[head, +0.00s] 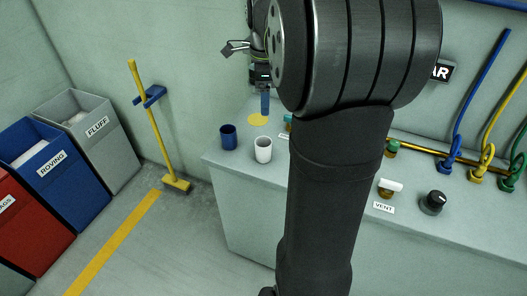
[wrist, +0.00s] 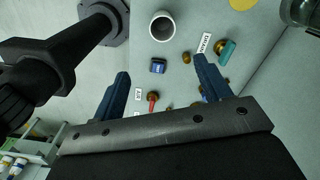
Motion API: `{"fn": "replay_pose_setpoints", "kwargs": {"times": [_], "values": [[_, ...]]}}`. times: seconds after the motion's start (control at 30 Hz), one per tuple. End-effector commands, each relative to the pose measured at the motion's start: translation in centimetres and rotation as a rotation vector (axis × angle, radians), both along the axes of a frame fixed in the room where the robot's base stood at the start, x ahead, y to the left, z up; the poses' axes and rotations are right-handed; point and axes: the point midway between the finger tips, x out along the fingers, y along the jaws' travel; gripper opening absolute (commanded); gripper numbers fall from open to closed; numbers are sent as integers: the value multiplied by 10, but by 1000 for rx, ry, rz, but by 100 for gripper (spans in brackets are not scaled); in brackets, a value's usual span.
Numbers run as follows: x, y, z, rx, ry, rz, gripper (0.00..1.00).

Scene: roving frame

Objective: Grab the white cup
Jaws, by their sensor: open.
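The white cup (head: 263,156) stands upright on the light green bench near its left end. In the wrist view the white cup (wrist: 155,33) is seen from above, empty, at the top centre. My gripper (head: 265,110) is above the bench behind the cup in the head view, with one blue finger showing. In the wrist view my gripper (wrist: 163,72) has its two blue fingers wide apart with nothing held between them. The cup lies beyond the fingertips there, not between them. A blue cup (head: 228,139) stands just left of the white cup.
The bench (head: 245,185) also bears a yellow disc (head: 258,120), a white-handled valve (head: 389,187), a black knob (head: 433,202) and coloured hoses at right. A small dark blue item (wrist: 158,66) and a teal-handled valve (wrist: 227,51) lie near the fingers. Bins and a broom (head: 155,125) stand left.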

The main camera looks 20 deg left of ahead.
Motion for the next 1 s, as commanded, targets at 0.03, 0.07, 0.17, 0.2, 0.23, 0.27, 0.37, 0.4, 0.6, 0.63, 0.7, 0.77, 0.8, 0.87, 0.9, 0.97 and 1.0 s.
{"fn": "replay_pose_setpoints", "kwargs": {"times": [0.03,0.07,0.17,0.2,0.23,0.27,0.37,0.4,0.6,0.63,0.7,0.77,0.8,0.87,0.9,0.97,1.0], "values": [[0,0,-1,0,0,-30,70],[0,0,-2,0,0,-44,70],[0,0,-9,0,1,-68,70],[0,0,-14,-1,2,-70,70],[-1,-1,-19,-3,3,-71,70],[-1,-1,-25,-1,3,-70,70],[-1,-1,-46,-3,4,-69,70],[-1,-1,-56,-3,4,-69,70],[-1,0,-98,-3,3,-68,70],[-1,0,-103,-2,2,-67,70],[0,0,-113,-1,2,-67,70],[0,0,-119,-1,2,-67,70],[0,0,-122,-1,2,-67,70],[0,0,-124,0,0,-67,70],[0,0,-126,0,0,-67,70],[1,1,-132,0,1,-67,70],[1,2,-137,-1,3,-67,70]]}}
